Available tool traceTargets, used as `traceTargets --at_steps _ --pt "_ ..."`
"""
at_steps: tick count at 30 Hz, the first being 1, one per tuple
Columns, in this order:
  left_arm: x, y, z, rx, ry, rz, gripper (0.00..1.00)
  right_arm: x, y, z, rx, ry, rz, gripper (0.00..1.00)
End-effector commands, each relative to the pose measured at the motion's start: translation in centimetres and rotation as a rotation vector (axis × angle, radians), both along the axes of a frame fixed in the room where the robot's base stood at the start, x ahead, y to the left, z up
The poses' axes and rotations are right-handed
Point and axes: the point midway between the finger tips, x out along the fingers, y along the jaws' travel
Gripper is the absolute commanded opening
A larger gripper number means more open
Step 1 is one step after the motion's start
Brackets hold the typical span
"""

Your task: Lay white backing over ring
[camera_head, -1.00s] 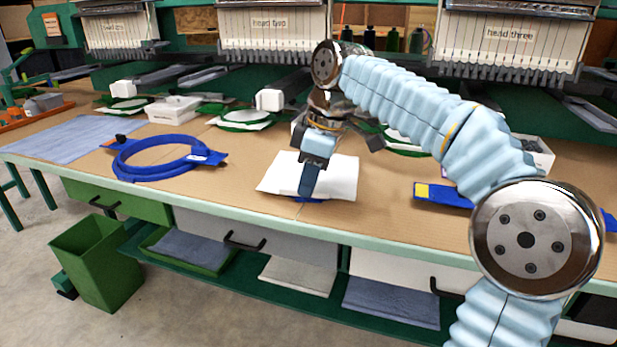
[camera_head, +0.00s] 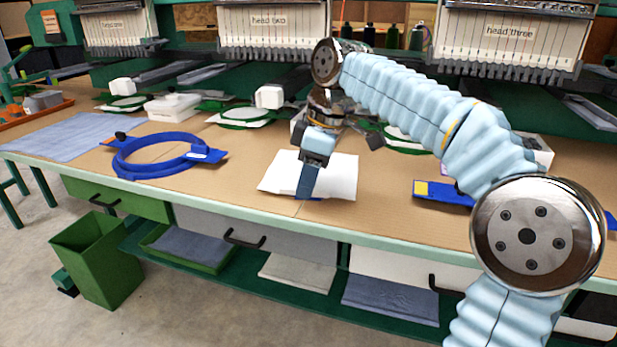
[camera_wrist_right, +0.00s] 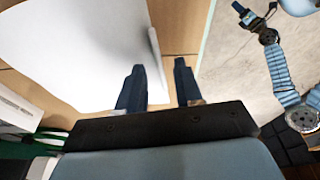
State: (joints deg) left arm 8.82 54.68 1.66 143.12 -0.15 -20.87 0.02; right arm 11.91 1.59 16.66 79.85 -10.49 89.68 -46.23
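The white backing (camera_head: 337,176) is a pale sheet on the bench near its front edge, and it also fills the upper left of the right wrist view (camera_wrist_right: 75,50). A little blue shows under its front edge; what lies beneath is hidden. My right gripper (camera_head: 306,188) points down at the sheet. In the wrist view its two dark fingers (camera_wrist_right: 158,80) stand apart, with the sheet's raised edge near the left finger; I see no grip on it. A blue ring (camera_head: 163,172) with side tabs lies to the left. A small blue-sleeved arm, likely my left, shows at the wrist view's right; its finger state is unclear.
A blue-grey cloth (camera_head: 62,138) covers the bench's left end. A blue piece with a yellow patch (camera_head: 440,194) lies to the right. A white box (camera_head: 173,108) and machine heads stand behind. A green bin (camera_head: 98,262) stands on the floor. Bare bench separates ring and sheet.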

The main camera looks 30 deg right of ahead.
Motion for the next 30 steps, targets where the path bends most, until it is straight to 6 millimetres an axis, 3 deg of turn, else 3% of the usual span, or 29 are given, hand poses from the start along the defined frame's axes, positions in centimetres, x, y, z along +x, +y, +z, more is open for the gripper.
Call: traceTargets --at_steps 5,8,19,30 --pt "0.0 0.0 0.2 0.0 0.001 -0.001 0.44 -0.1 -0.1 0.6 -0.001 -0.001 0.0 0.35" --pt "0.0 0.0 0.7 -0.001 0.0 -0.001 0.44 -0.3 -0.4 2.2 0.0 -0.003 0.0 0.35" --pt "0.0 -0.1 3.7 -0.004 0.001 -0.006 0.44 -1.8 -1.9 11.1 0.001 -0.003 0.001 0.35" --pt "0.0 -0.1 3.4 -0.004 0.001 -0.006 0.44 -2.3 -2.5 13.4 0.001 0.001 0.0 0.35"
